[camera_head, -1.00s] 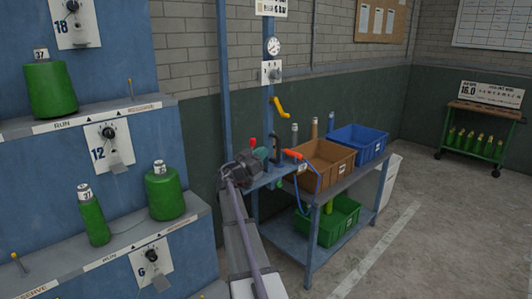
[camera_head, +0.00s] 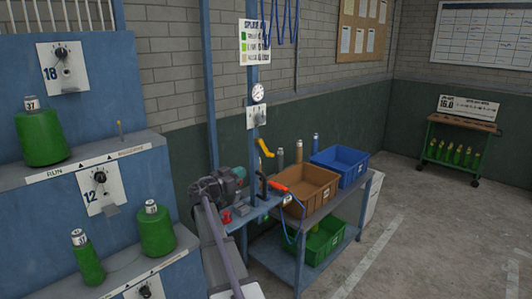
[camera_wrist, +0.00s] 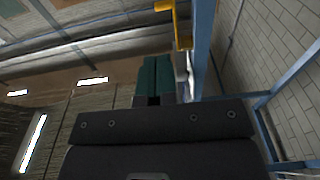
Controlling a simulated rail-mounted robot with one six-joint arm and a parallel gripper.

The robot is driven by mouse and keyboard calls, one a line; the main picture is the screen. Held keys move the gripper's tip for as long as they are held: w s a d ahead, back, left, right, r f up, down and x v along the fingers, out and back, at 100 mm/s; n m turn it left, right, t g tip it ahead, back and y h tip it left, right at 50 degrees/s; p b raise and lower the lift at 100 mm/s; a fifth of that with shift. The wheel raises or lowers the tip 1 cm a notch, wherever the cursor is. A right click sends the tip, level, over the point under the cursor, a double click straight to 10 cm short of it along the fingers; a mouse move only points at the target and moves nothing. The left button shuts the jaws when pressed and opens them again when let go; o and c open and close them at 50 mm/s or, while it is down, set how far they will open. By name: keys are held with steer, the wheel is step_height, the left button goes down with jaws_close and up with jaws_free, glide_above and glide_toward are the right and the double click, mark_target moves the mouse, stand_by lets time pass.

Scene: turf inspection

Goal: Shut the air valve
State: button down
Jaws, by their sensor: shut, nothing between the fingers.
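A yellow lever (camera_head: 264,148), which looks like the air valve handle, sits on the blue post below a round gauge (camera_head: 258,93). It slants down to the right in the head view. In the wrist view the yellow lever (camera_wrist: 183,25) is at the top, just right of centre, beside the blue post. My gripper (camera_head: 240,172) is left of and slightly below the lever, apart from it. In the wrist view its teal fingers (camera_wrist: 156,72) are together and empty, pointing up towards the lever. The lever's pivot is too small to make out.
A control plate (camera_head: 257,115) is on the post above the lever. A red-orange tool (camera_head: 278,189) with a blue hose hangs by the brown crate (camera_head: 310,188). A blue crate (camera_head: 340,165) and bottles stand behind. Green cylinders (camera_head: 157,230) stand on the stepped blue bench at left.

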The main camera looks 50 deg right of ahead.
steer(key=d, duration=0.9)
steer(key=s+d+r+p, duration=0.1)
steer(key=d, duration=0.4)
steer(key=shift+r, duration=0.1)
steer(key=shift+s+d, duration=0.1)
steer(key=shift+d, duration=0.3)
steer(key=shift+a, duration=0.1)
steer(key=b, duration=0.3)
glide_toward(271, 156)
steer(key=a, duration=0.1)
steer(key=a+f, duration=0.1)
steer(key=a, duration=0.1)
steer(key=a+f, duration=0.1)
steer(key=a, duration=0.1)
steer(key=shift+w+a+f, duration=0.15)
steer(key=shift+w, duration=0.15)
